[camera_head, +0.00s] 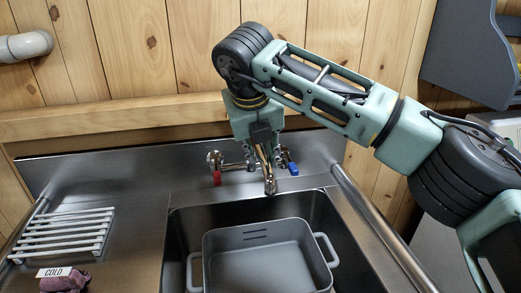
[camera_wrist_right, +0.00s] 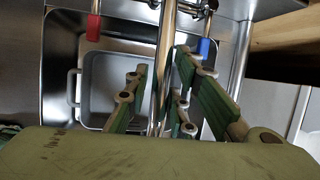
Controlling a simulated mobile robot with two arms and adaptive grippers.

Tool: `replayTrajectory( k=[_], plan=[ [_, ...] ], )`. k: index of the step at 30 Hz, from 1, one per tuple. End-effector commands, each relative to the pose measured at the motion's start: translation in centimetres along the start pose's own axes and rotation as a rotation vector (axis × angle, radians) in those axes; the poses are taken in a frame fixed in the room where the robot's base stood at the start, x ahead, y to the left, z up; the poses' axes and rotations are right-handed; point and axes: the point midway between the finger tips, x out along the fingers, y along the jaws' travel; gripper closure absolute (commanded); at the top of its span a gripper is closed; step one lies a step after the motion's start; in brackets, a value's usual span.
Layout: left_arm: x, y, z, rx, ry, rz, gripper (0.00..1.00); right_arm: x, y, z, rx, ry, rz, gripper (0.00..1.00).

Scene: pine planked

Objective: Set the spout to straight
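The metal spout (camera_head: 269,182) comes out from the wall tap over the sink and points toward me, with its tip near the sink's back edge. The tap has a red handle (camera_head: 217,178) on the left and a blue handle (camera_head: 292,168) on the right. My right gripper (camera_head: 265,150) reaches down over the spout and hides part of it. In the right wrist view the spout (camera_wrist_right: 166,40) runs between the two spread fingers of this gripper (camera_wrist_right: 162,72). A gap shows on the left finger's side; contact on the right is unclear. My left gripper is out of view.
A grey two-handled pot (camera_head: 262,262) stands in the steel sink (camera_head: 185,225) below the spout. A white rack (camera_head: 65,232) and a purple item (camera_head: 68,284) by a "COLD" label (camera_head: 54,272) are at left. A wooden ledge (camera_head: 110,118) runs behind.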

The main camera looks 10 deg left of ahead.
Motion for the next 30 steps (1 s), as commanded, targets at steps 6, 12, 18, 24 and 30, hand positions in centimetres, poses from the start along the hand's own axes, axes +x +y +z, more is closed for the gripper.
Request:
replayTrajectory(
  k=[6,12,18,24,30],
  plan=[
    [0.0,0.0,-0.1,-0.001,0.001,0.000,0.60,0.1,-0.1,0.0,0.002,0.002,-0.002,0.66],
    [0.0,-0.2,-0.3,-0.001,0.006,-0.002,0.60,-0.1,-0.1,0.0,0.002,0.002,-0.003,0.66],
    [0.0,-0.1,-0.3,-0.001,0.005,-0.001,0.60,-2.5,-0.1,0.1,0.001,-0.001,-0.004,0.66],
    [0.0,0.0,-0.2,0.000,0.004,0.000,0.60,-6.9,-0.1,0.1,0.001,-0.002,-0.003,0.66],
    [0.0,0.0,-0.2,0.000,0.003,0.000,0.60,-10.4,-0.1,0.1,0.002,-0.001,-0.003,0.66]
  ],
)
